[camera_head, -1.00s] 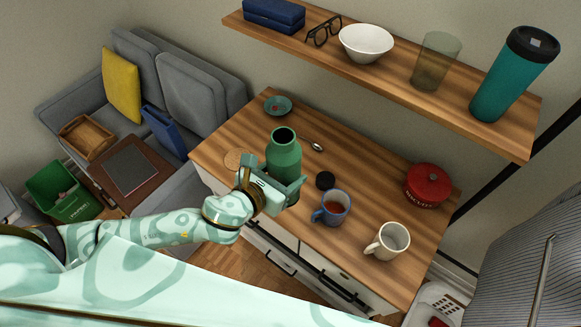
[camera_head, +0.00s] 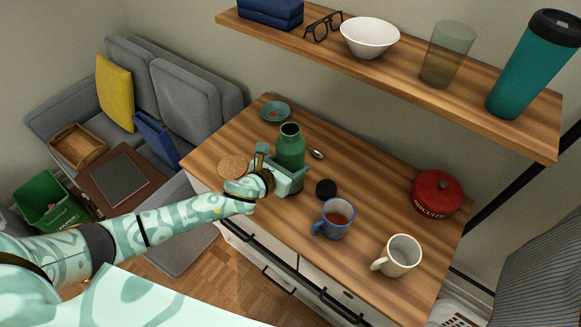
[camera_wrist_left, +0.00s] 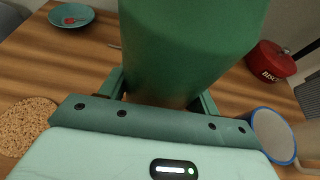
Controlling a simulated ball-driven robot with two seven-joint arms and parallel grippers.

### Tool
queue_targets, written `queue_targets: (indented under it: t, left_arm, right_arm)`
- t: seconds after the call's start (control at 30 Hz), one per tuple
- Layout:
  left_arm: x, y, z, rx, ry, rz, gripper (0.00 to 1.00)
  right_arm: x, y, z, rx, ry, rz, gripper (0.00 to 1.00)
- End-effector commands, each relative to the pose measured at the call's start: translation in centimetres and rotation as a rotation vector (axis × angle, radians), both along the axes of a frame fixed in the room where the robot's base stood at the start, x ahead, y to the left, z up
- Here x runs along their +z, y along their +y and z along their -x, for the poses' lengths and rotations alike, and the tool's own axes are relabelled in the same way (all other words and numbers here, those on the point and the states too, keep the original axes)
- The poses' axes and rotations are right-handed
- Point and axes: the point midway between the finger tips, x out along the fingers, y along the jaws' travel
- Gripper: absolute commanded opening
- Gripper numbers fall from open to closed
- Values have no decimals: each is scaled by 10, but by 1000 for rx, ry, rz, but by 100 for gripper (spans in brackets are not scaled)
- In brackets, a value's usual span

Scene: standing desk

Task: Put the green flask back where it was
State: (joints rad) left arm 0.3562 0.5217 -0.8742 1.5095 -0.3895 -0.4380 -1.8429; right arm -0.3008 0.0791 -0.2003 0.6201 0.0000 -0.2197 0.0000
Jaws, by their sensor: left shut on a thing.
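The green flask (camera_head: 290,148) is upright with its mouth open, over the middle of the wooden desk top. My left gripper (camera_head: 289,180) is shut on the flask's lower body. In the left wrist view the flask (camera_wrist_left: 190,40) fills the top centre, between the two fingers (camera_wrist_left: 160,90). Whether its base touches the desk is hard to tell. A round black lid (camera_head: 326,188) lies on the desk to the right of the flask. A round cork coaster (camera_head: 233,167) lies bare to its left; it also shows in the left wrist view (camera_wrist_left: 22,125). My right gripper is not in view.
A teal dish (camera_head: 276,111) and a spoon (camera_head: 316,154) lie behind. A loaded shelf (camera_head: 400,68) hangs above the desk's back.

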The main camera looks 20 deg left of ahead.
Motion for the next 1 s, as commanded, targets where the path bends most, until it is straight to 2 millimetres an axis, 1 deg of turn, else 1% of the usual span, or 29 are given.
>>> queue_targets:
  t: [0.03, 0.27, 0.43, 0.47, 0.5, 0.53, 0.77, 0.87, 0.97, 1.0]
  left_arm:
    - [-7, -1, -1, 0, -3, 3, 15]
    - [-3, 0, -1, -1, -7, 2, 15]
    - [-8, 0, -1, 0, -6, 1, 15]
    - [-9, 0, 0, 0, -3, 0, 70]
    - [-8, 0, -1, 0, -3, 0, 82]
    - [-8, 0, 0, 0, -3, 0, 84]
    - [-8, 0, 0, 0, -3, 0, 84]
    - [-2, 0, 0, -1, -4, 0, 84]
    - [2, 6, 13, 0, -3, -2, 84]
    - [6, 8, 20, 0, -2, -3, 84]
  right_arm:
    - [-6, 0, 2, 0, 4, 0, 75]
    - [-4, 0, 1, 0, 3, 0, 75]
    - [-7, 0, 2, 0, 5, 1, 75]
    - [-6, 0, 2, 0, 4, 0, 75]
    - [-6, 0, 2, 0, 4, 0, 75]
    - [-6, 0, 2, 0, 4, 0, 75]
    - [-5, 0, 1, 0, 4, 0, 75]
    - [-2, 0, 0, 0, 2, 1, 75]
    - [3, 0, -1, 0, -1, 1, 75]
    - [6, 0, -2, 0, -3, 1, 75]
